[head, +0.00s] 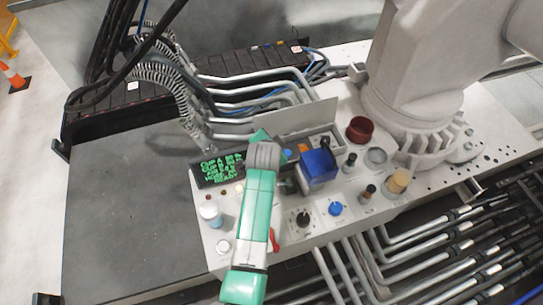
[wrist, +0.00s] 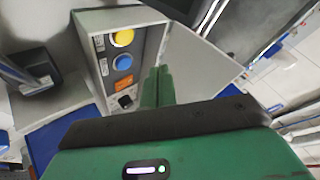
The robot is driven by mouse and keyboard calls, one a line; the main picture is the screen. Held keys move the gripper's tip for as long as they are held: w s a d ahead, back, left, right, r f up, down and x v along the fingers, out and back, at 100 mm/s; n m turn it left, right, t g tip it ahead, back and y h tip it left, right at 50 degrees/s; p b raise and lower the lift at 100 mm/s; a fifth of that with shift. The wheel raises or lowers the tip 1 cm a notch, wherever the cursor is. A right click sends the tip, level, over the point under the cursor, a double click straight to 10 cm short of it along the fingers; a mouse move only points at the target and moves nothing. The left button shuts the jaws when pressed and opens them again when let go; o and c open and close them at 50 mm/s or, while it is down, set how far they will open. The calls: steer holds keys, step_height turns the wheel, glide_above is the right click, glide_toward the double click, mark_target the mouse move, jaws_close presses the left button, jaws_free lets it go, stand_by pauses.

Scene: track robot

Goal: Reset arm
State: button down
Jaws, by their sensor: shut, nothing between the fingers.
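My gripper (head: 258,136) is over the middle of the control panel (head: 220,262) in the head view, at the end of the green and white arm. In the wrist view my gripper (wrist: 158,72) has its two green fingers together, with nothing held. The fingers point toward a pale box (wrist: 87,30) with a yellow button (wrist: 122,38), a blue button (wrist: 123,62) and a black knob (wrist: 125,101). A flat pale plate (wrist: 195,62) stands beside them. A dark display (head: 217,168) shows green text, its last line reading READY. Whether the fingertips touch anything is unclear.
A blue block (head: 319,166), a red cup (head: 360,130) and a tan-topped post (head: 397,181) stand right of my gripper. Grey pipes (head: 262,92) run behind the panel. The dark grey surface (head: 125,215) at left is clear.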

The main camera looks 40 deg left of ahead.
stand_by(0.4)
steer(key=w+d+r+t, duration=0.2)
steer(key=w+d+r, duration=0.15)
steer(key=r, duration=0.65)
steer(key=w+d+r+t, duration=0.2)
steer(key=d+r+t, duration=0.15)
steer(key=r, duration=0.55)
steer(key=s+d+r+n+t, duration=0.1)
steer(key=d+r+t, duration=0.1)
steer(key=d+r, duration=0.55)
steer(key=s+d+r+n+t, duration=0.1)
steer(key=s+d+r+t, duration=0.3)
steer(key=r, duration=0.7)
steer(key=s+d+r+t+h+p, duration=0.1)
steer(key=s+d+r+t+h, duration=0.2)
steer(key=s+d+r, duration=0.7)
steer(key=s+d+r+t+h+p, duration=0.25)
steer(key=s+d+r, duration=0.5)
steer(key=r, duration=0.55)
step_height(320, 180, up, 27)
steer(key=w+p, duration=0.1)
steer(key=p, duration=2.6)
steer(key=shift+w+r+t, duration=0.2)
steer(key=shift+w+t, duration=0.1)
steer(key=c, duration=2.2)
jaws_free()
steer(key=shift+f, duration=0.1)
